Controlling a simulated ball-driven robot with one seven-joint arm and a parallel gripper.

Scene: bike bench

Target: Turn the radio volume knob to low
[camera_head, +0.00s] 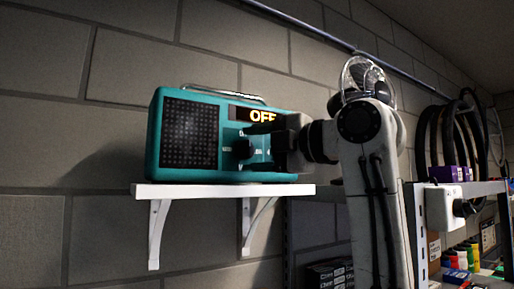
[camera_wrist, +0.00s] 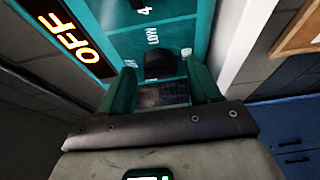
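The teal radio (camera_head: 186,133) stands on a white wall shelf, with a dark speaker grille and a lit display (camera_head: 262,114) reading "OFF". Its dark volume knob (camera_head: 243,148) is on the front face, and it also shows in the wrist view (camera_wrist: 158,66) below the label "LOW". My gripper (camera_head: 256,146) reaches in from the right, in front of the radio. In the wrist view my gripper (camera_wrist: 161,72) has its two teal fingers apart, one on each side of the knob, with gaps between. Whether the fingertips reach past the knob's front is unclear.
The white shelf (camera_head: 172,190) has its edge just below the radio. A metal handle (camera_head: 210,91) tops the radio. At the right stands a rack (camera_head: 462,188) with boxes, and tyres (camera_head: 450,135) hang above it.

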